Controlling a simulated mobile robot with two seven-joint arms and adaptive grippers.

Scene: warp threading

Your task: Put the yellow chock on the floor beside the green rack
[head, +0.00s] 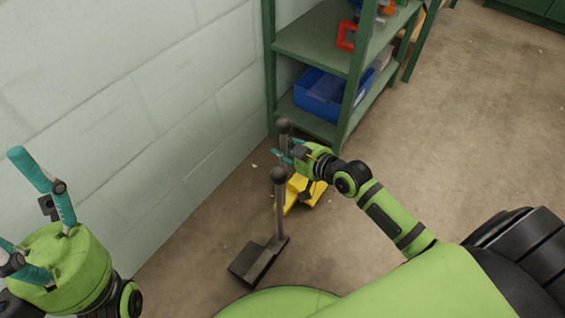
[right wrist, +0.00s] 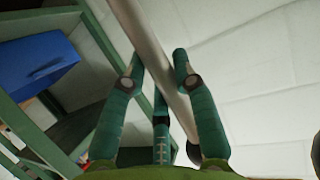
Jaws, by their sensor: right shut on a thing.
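The yellow chock (head: 293,199) is low beside the green rack (head: 341,124), on its near-left side; I cannot tell whether its base touches the floor. Its upright grey handle ends in a dark ball above my right gripper (head: 284,154). That gripper is shut around the handle. In the right wrist view the handle (right wrist: 150,55) runs slanted between the fingers of my right gripper (right wrist: 160,85). My right forearm hides part of the chock. My left gripper (head: 35,220) is empty at the left edge, with its fingers spread.
A black chock (head: 252,262) with an upright handle stands on the floor nearer to me, close to the yellow one. A blue bin (head: 325,95) sits on the rack's lower shelf. A pale block wall (head: 130,110) runs along the left. Open floor (head: 470,110) lies to the right.

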